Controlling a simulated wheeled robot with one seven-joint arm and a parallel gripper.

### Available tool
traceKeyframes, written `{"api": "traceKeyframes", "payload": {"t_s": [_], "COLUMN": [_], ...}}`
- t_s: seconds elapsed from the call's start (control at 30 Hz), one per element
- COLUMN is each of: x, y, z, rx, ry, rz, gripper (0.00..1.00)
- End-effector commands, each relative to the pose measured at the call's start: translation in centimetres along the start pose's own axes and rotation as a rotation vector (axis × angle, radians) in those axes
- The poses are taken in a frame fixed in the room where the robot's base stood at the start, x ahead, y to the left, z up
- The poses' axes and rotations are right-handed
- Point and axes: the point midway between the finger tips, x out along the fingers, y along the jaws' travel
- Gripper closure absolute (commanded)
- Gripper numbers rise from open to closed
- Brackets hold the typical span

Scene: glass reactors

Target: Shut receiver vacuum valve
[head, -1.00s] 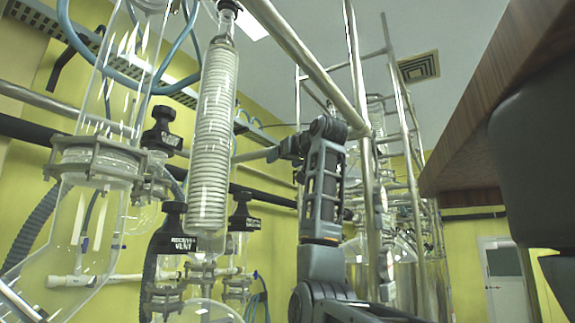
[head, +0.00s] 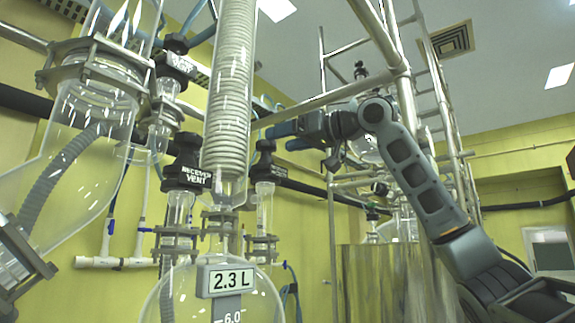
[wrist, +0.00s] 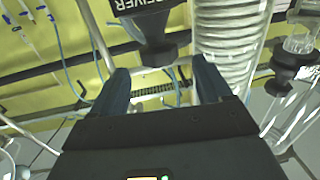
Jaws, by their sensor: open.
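The receiver vacuum valve (head: 265,168) has a black handle and a label too small to read in full in the head view; it stands just right of the coiled condenser. In the wrist view, its black body (wrist: 158,35) is ahead of my fingers, with "RECEIVER" partly legible and upside down. My gripper (head: 280,137) points left, with its fingertips close to the handle's upper right. The wrist view shows my gripper (wrist: 160,72) open and empty, its fingers apart. I cannot tell whether a finger touches the handle.
The receiver vent valve (head: 188,178) is left of the coiled condenser (head: 230,95). Another black valve (head: 178,65) is higher left. A round glass receiver (head: 190,295) labelled 2.3 L is below. Metal frame bars (head: 380,40) and a steel vessel (head: 375,285) are behind my arm.

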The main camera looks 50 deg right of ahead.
Motion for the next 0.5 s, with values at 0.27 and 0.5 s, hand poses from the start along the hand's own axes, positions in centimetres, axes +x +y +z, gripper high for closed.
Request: {"api": "traceKeyframes", "payload": {"t_s": [0.27, 0.5], "x": [2.9, 6.4], "y": [-0.5, -0.5], "z": [0.2, 0.2], "rx": [0.008, 0.008], "ry": [-0.008, -0.007], "rz": [-0.017, -0.015], "gripper": [0.22, 0.22]}}
